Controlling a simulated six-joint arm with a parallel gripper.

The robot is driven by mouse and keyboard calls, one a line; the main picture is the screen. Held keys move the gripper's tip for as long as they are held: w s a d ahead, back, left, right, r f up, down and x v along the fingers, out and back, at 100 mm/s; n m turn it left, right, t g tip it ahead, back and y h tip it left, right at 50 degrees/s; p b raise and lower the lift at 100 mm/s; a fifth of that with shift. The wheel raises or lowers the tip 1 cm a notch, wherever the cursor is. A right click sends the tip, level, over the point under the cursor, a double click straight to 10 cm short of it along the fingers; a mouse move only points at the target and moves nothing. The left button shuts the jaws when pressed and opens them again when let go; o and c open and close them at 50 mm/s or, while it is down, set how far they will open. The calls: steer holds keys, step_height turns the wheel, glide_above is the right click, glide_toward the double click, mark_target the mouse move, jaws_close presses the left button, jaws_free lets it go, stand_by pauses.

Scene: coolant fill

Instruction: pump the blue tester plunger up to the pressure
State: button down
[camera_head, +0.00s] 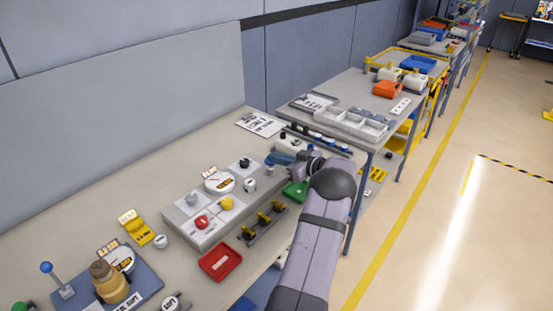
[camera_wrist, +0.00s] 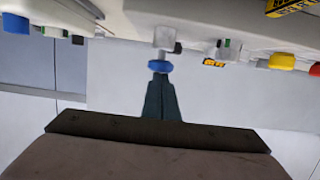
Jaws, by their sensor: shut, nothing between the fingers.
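A blue knob (camera_wrist: 160,66) on a pale stem shows at the centre of the wrist view and looks like the tester plunger. My gripper (camera_wrist: 161,80) is shut and empty, its dark fingertips right at the knob's near side. I cannot tell whether they touch it. In the head view my gripper (camera_head: 304,168) is at the far right part of the bench, beside a blue and white device (camera_head: 281,158). My arm hides part of that area, and the plunger cannot be made out there. No pressure reading is legible.
A grey panel (camera_head: 180,228) with red and yellow knobs stands left of my arm. A red tray (camera_head: 220,262) and a green tray (camera_head: 296,189) are close by. A lever with a blue ball (camera_head: 46,267) stands at lower left. A shelf table (camera_head: 345,85) is behind.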

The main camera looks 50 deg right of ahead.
steer(key=r+b+v, duration=0.2)
steer(key=v, duration=0.8)
steer(key=shift+r, duration=0.3)
stand_by(1.5)
